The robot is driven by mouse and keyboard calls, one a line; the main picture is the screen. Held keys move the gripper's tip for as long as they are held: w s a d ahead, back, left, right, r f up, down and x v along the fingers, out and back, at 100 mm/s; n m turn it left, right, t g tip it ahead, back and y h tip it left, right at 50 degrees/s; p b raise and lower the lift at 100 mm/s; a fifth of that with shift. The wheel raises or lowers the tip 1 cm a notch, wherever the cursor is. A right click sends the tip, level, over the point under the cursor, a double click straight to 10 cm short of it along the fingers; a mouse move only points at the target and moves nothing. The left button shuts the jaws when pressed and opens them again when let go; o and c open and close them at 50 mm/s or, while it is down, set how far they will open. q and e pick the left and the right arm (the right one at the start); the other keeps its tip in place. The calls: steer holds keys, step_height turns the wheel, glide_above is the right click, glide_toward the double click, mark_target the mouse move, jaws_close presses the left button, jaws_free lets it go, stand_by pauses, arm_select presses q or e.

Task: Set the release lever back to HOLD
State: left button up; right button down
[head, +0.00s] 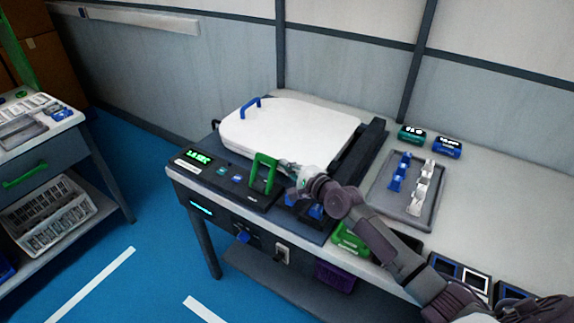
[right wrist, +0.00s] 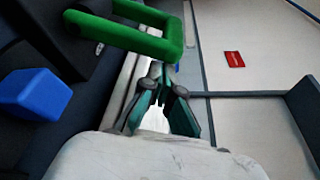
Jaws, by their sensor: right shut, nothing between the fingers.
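The release lever, taken to be the green loop handle (head: 264,173), stands up from the dark control panel (head: 222,181) at the front left of the test bench. In the right wrist view the green loop (right wrist: 130,38) fills the upper left, its closed end near my fingertips. My right gripper (head: 284,164) is shut and empty, just right of the loop's upper part. Its teal fingers (right wrist: 162,72) also show in the right wrist view. I cannot tell whether they touch the loop. No HOLD marking is readable. My left gripper is not in view.
A green display (head: 199,156) and small buttons sit left of the lever. A grey tray (head: 405,200) with blue and white parts stands to the right. A blue block (right wrist: 35,94) shows near the wrist.

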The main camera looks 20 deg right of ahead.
mark_target(268, 162)
steer(key=shift+s+a+r+n+t, duration=0.25)
steer(key=shift+a+n, duration=0.15)
steer(key=shift+n, duration=0.15)
steer(key=shift+s+a+r+n+t, duration=0.15)
steer(key=shift+s+a+r+n, duration=0.15)
steer(key=shift+n, duration=0.25)
steer(key=a+n, duration=0.1)
steer(key=s+n+t, duration=0.1)
steer(key=shift+a+r+n, duration=0.15)
steer(key=shift+a+n, duration=0.15)
steer(key=shift+a, duration=0.05)
steer(key=shift+s+a+f+n+t+y+b, duration=0.1)
steer(key=shift+s+a+n+t+y+b, duration=0.4)
steer(key=shift+n, duration=0.75)
steer(key=shift+s+a+f+n+t+y+b, duration=0.15)
steer(key=shift+s+a+n+b, duration=0.35)
steer(key=shift+a+n+b, duration=0.55)
steer(key=shift+s+a+r+n+t+y+b, duration=0.1)
steer(key=shift+s+a+n+t+y+b, duration=0.3)
steer(key=shift+n, duration=1)
steer(key=shift+s+f+g, duration=0.1)
steer(key=shift+f+g, duration=0.05)
steer(key=shift+g, duration=0.2)
steer(key=shift+a, duration=0.1)
